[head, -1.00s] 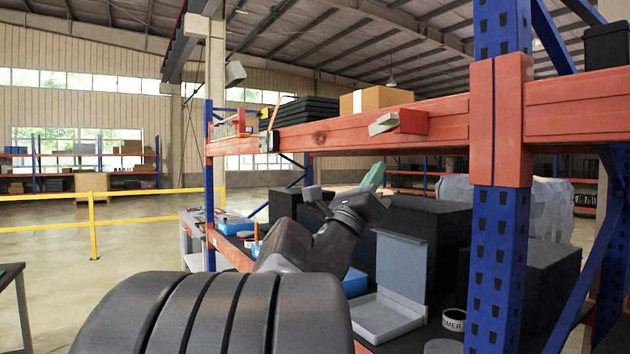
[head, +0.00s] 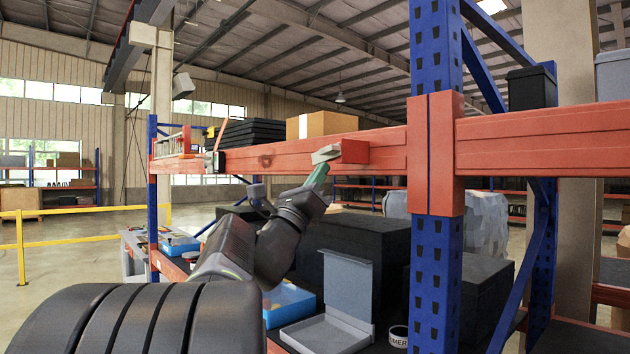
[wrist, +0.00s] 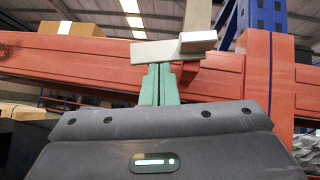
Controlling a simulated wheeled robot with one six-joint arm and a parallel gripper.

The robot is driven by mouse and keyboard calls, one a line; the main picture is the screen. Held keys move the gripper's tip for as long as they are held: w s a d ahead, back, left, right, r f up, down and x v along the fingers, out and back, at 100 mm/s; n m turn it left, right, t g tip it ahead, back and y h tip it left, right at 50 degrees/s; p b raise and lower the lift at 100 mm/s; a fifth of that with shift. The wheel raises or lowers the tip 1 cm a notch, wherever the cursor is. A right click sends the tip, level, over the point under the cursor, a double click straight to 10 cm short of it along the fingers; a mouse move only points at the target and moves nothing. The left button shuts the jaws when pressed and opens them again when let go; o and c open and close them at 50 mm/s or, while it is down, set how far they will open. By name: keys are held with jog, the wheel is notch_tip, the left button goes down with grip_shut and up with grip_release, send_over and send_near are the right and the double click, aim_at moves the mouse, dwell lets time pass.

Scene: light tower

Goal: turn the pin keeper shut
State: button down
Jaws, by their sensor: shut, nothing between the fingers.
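The pin keeper (head: 325,154) is a pale grey bar beside a red block (head: 353,151) on the front of the orange-red shelf beam. In the wrist view the keeper (wrist: 165,52) lies roughly level across the beam, with a raised end at its right. My gripper (head: 320,168) has green fingers, shut together and empty. In the wrist view the fingertips (wrist: 160,68) are just below the keeper's middle and overlap its lower edge. I cannot tell whether they touch it.
The beam (head: 240,160) joins a blue upright (head: 436,260) at the right. Below it stand black boxes (head: 350,237), an open grey case (head: 345,290) and a tape roll (head: 398,335). A cardboard box (head: 322,124) and black trays (head: 245,134) lie above.

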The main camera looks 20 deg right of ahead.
jog(key=shift+w+a+r+m+g+h+b, duration=0.2)
jog(key=shift+r+m+g+h+b, duration=0.3)
jog(key=shift+m+b, duration=0.3)
jog(key=shift+w+a+r+m+g+h+b, duration=0.15)
jog(key=shift+r+m+g+h+b, duration=0.15)
jog(key=shift+r+m+g+b, duration=0.35)
jog(key=shift+f, duration=0.1)
jog(key=shift+f+b, duration=0.1)
jog(key=shift+b, duration=0.2)
jog(key=s+a+f+b, duration=0.1)
jog(key=a+f+b, duration=0.2)
jog(key=f, duration=0.3)
jog(key=s+a+f+b, duration=0.1)
jog(key=a+f+b, duration=0.2)
jog(key=f+b, duration=0.2)
jog(key=shift+a+f, duration=0.25)
jog(key=shift+f, duration=0.3)
